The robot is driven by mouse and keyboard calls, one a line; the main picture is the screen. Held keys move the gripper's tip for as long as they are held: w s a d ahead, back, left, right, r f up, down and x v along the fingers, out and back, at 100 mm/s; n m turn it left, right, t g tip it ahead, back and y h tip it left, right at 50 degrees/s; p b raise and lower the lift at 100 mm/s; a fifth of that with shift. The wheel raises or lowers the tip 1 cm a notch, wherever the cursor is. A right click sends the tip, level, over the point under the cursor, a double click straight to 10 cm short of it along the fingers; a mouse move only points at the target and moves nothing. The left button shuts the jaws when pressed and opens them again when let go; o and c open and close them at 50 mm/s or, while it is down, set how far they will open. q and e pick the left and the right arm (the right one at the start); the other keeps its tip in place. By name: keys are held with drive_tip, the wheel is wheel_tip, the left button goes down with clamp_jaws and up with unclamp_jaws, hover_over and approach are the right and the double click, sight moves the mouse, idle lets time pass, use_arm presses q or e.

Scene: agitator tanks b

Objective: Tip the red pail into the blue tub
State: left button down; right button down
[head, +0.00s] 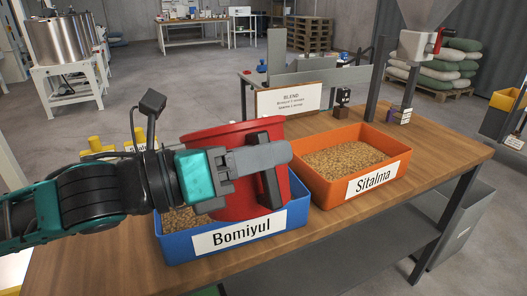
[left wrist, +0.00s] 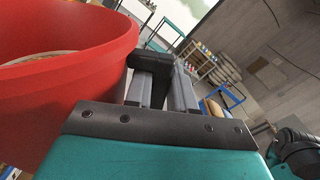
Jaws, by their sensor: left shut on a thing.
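The red pail (head: 227,133) is over the blue tub (head: 180,249), its rim slightly tilted. My left gripper (head: 268,172) is shut on the near side of the pail. The pail's wall and rim fill the left of the left wrist view (left wrist: 60,90), with a little pale content showing inside. The blue tub stands on the table, labelled "Bomiyul", with tan grains showing at its left. The pail and gripper hide most of its inside. I cannot tell whether the pail touches the tub. My right gripper is not in view.
An orange tub (head: 402,158) labelled "Sitalma", holding tan grains, stands right beside the blue tub on the wooden table (head: 350,225). A "BLEND" sign (head: 289,100) stands behind them. A hopper on a post (head: 418,45) rises at the back right. The front right tabletop is clear.

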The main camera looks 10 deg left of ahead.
sight(256, 123)
use_arm(q)
drive_tip(key=shift+r, duration=0.25)
drive_tip(key=shift+w+a+r+n+p, duration=0.2)
drive_tip(key=shift+r+n+p, duration=0.3)
drive_tip(key=shift+p, duration=0.4)
drive_tip(key=shift+r, duration=0.1)
drive_tip(key=shift+w+r+p, duration=0.1)
drive_tip(key=shift+r+p, duration=0.1)
drive_tip(key=shift+p, duration=0.2)
drive_tip(key=shift+w+a+r+n+p, duration=0.2)
drive_tip(key=shift+n+p, duration=0.3)
drive_tip(key=shift+n, duration=0.1)
drive_tip(key=shift+r, duration=0.1)
drive_tip(key=shift+w+a+r+n+p, duration=0.2)
drive_tip(key=shift+w+r+n+p, duration=0.15)
drive_tip(key=shift+p, duration=0.35)
drive_tip(key=shift+w+n, duration=0.1)
drive_tip(key=shift+n, duration=0.15)
